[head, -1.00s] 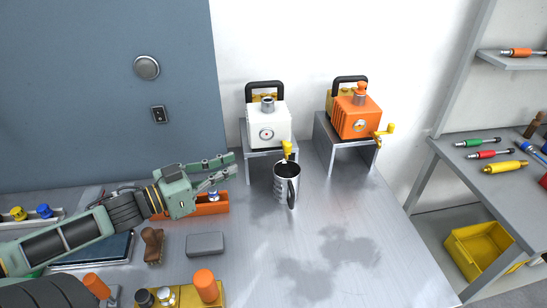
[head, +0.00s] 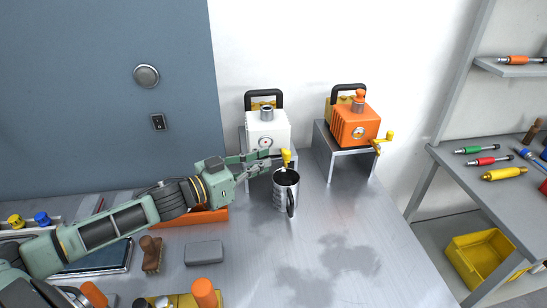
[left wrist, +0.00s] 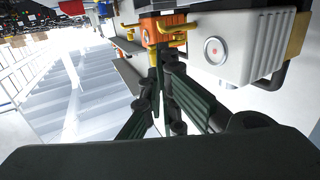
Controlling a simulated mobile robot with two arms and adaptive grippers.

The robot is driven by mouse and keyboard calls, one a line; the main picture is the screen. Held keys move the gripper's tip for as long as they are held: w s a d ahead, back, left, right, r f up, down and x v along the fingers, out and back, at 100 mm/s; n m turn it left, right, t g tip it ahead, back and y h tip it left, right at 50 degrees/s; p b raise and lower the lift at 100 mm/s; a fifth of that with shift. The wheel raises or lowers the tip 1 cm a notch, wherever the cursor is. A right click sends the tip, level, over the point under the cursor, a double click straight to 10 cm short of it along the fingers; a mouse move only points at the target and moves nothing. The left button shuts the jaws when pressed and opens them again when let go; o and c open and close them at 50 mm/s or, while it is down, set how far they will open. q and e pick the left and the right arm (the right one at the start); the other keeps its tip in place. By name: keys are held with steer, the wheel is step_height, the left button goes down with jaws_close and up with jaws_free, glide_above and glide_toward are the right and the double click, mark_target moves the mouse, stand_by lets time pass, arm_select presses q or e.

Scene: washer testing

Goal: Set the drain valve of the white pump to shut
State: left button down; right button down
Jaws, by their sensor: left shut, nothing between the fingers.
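The white pump (head: 266,134) sits on a grey stand with a round gauge on its front. Its yellow drain valve handle (head: 287,155) points up at the pump's lower front right, above a metal mug (head: 285,190). My left gripper (head: 270,162) is shut and empty, its fingertips just left of the yellow handle and in front of the pump. I cannot tell whether they touch it. In the left wrist view the white pump (left wrist: 238,48) is at upper right, beyond the closed fingers (left wrist: 168,66). The fingers hide part of the valve area. My right gripper is not in view.
An orange pump (head: 357,124) with a yellow valve stands on another stand to the right. A grey box (head: 204,253), a brush (head: 152,254) and an orange tray (head: 205,216) lie at left. The table right of the mug is clear but has dark stains.

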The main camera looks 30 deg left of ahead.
mark_target(286, 152)
arm_select(q)
steer(key=p+x, duration=0.1)
steer(key=x, duration=0.3)
stand_by(0.5)
steer(key=shift+d+y+p, duration=0.2)
steer(key=shift+y+p, duration=0.1)
